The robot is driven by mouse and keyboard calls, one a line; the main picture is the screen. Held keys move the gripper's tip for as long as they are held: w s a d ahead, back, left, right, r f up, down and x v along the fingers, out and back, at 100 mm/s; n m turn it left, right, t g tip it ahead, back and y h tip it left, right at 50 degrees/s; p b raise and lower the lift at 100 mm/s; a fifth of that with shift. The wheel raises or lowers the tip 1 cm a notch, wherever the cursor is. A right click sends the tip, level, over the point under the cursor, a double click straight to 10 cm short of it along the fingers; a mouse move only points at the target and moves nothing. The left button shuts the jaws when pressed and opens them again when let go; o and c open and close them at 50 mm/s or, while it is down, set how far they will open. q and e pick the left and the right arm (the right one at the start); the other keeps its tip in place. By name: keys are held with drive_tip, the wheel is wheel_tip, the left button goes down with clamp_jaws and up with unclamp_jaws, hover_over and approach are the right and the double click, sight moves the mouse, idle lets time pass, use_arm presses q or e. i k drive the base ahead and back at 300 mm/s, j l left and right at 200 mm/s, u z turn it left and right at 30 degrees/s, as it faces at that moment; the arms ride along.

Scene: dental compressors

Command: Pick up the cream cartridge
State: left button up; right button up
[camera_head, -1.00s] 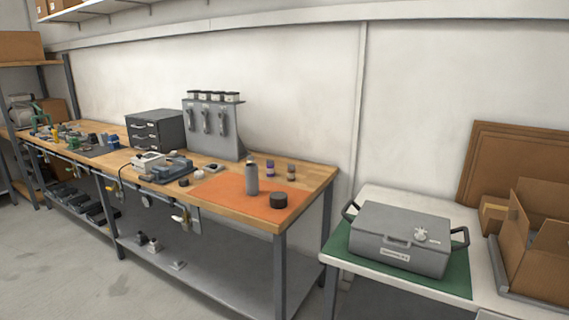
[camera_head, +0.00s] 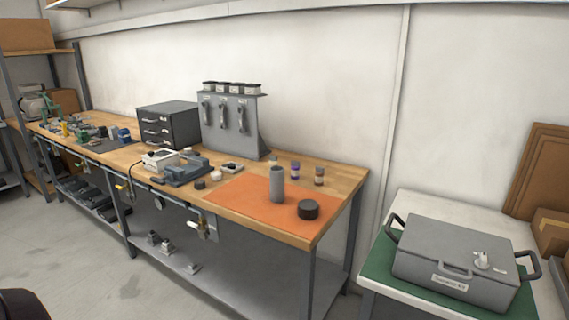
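I cannot clearly make out a cream cartridge. A small pale round piece (camera_head: 216,176) lies on the workbench left of the orange mat. Three small vials stand behind the mat: one partly hidden with a pale top (camera_head: 273,160), one purple (camera_head: 295,170), one brownish (camera_head: 319,176). A grey cylinder (camera_head: 277,186) stands upright on the orange mat (camera_head: 244,205), with a low black round piece (camera_head: 308,209) to its right. Neither gripper is in view.
The wooden workbench (camera_head: 345,180) also bears a grey-blue device (camera_head: 182,172), a drawer cabinet (camera_head: 170,125) and a grey rack (camera_head: 230,130). A white table at right holds a grey case (camera_head: 455,265) on a green mat. Open floor (camera_head: 75,265) lies front left.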

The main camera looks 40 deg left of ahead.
sight(273, 159)
drive_tip(key=i+j, duration=0.15)
drive_tip(key=j, duration=0.4)
drive_tip(key=i+j+z, duration=0.15)
drive_tip(key=j, duration=1)
drive_tip(key=i+z, duration=0.05)
drive_tip(key=i, duration=0.05)
